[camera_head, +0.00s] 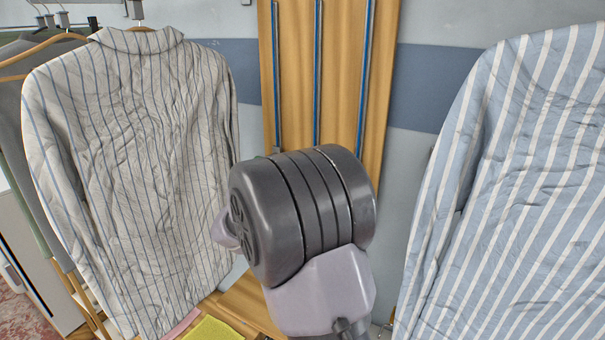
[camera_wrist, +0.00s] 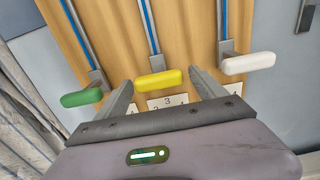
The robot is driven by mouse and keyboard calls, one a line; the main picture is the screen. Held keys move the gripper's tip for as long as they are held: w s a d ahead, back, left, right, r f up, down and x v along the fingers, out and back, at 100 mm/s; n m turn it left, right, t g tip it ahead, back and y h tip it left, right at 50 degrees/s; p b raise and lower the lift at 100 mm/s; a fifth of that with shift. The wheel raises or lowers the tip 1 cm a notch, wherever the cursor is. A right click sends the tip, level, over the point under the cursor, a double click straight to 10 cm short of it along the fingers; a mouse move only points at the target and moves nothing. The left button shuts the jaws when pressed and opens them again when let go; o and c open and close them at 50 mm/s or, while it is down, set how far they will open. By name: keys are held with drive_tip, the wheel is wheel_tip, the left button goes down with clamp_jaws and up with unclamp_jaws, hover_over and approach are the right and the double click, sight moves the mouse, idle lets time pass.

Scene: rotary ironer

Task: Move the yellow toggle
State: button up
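In the wrist view the yellow toggle (camera_wrist: 158,79) sits at the lower end of the middle blue-lined slot on a wooden panel. My gripper (camera_wrist: 158,90) is open, with one finger to each side of the yellow toggle; I cannot tell whether the toggle is between the tips or just beyond them. A green toggle (camera_wrist: 82,97) is left of the left finger and a white toggle (camera_wrist: 248,63) is right of the right finger. In the head view my arm hides the toggles and the gripper.
The wooden panel (camera_head: 338,60) has three vertical slots on a grey-blue wall. A striped shirt (camera_head: 130,160) hangs at left, and a blue-striped garment (camera_head: 515,180) stands close at right. Partly covered number labels (camera_wrist: 167,101) sit below the toggles. A yellow cloth (camera_head: 213,330) lies low.

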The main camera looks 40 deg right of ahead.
drive_tip(key=shift+r, duration=0.1)
drive_tip(key=shift+a, duration=0.15)
drive_tip(key=p+v, duration=0.4)
drive_tip(key=v, duration=1.3)
drive_tip(key=shift+s, duration=0.15)
